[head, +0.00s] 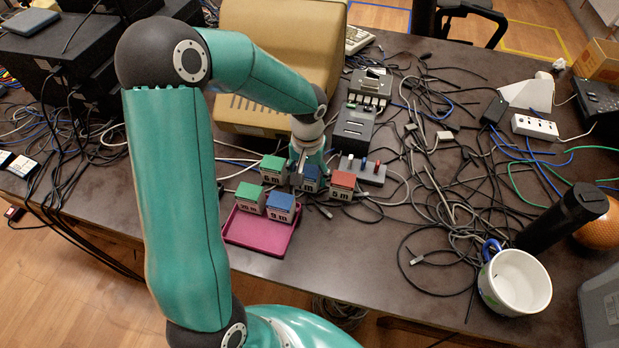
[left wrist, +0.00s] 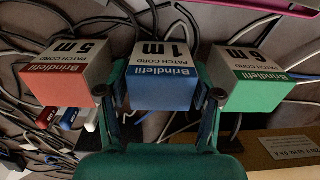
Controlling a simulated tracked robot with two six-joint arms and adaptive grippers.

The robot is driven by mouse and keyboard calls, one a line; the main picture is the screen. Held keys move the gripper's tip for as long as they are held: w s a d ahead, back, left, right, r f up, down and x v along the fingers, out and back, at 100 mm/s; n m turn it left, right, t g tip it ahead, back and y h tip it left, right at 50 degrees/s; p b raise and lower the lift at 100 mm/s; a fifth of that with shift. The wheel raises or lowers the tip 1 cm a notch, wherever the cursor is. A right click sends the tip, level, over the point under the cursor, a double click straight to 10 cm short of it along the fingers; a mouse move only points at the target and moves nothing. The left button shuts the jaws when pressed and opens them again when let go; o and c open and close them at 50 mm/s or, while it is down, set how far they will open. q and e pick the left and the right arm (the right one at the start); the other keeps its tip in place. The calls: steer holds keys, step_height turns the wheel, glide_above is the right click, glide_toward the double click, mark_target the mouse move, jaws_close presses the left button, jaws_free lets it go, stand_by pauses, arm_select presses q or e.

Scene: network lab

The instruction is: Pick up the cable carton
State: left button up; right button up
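A blue-topped carton marked 1 m (left wrist: 162,85) stands between a red-topped 5 m carton (left wrist: 62,80) and a green-topped 6 m carton (left wrist: 245,85) in the left wrist view. In the head view the blue carton (head: 311,184), the red carton (head: 342,186) and the green carton (head: 272,172) stand in a row behind a magenta tray (head: 258,236). My left gripper (head: 307,168) is down at the blue carton and partly hides it. In the left wrist view its fingers (left wrist: 159,96) are apart, one on each side of the blue carton. My right gripper is out of view.
The tray holds another green carton (head: 250,197) and a blue one (head: 281,206). A small switch box (head: 362,170) stands close behind the red carton. Tangled cables cover the table to the right, with a white mug (head: 520,283) and a black bottle (head: 562,218) beyond.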

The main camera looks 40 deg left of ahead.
arm_select(q)
steer(key=c, duration=0.8)
steer(key=shift+o, duration=0.2)
steer(key=shift+r, duration=0.15)
